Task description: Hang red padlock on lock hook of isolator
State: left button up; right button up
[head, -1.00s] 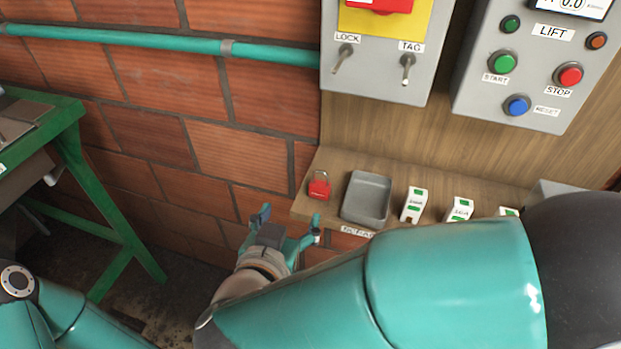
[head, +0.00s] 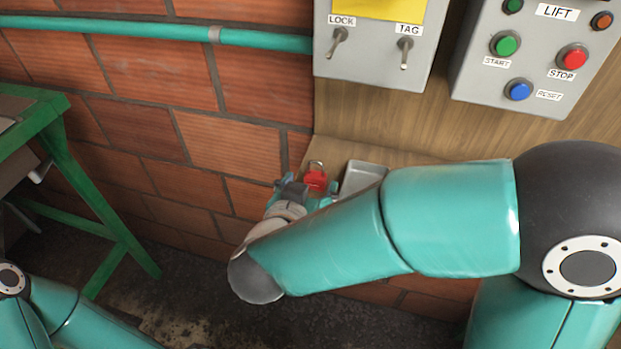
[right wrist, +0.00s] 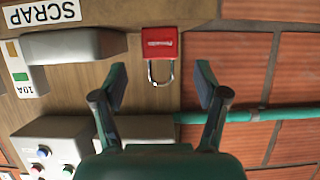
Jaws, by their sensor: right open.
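The red padlock (head: 316,181) sits on the wooden shelf near its left end. In the right wrist view the padlock (right wrist: 160,44) shows a red body and a silver shackle. My right gripper (head: 304,190) is open and empty beside it. In the right wrist view the shackle lies between and just beyond the open fingertips (right wrist: 161,80). I cannot tell if they touch it. The lock hook (head: 338,42) is a metal peg under the LOCK label on the grey isolator box (head: 370,68), above the shelf. My left gripper is out of view.
A grey tray (head: 364,176) stands right of the padlock, partly behind my right arm. The wrist view also shows a white-and-green block (right wrist: 24,70). A LIFT control box (head: 530,60) hangs at right. A teal pipe (head: 150,30) runs along the brick wall. A green table (head: 60,140) is at left.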

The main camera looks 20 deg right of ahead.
aim_at(314, 176)
jog(key=x, duration=0.5)
jog(key=shift+w, duration=0.1)
jog(key=c, duration=1.3)
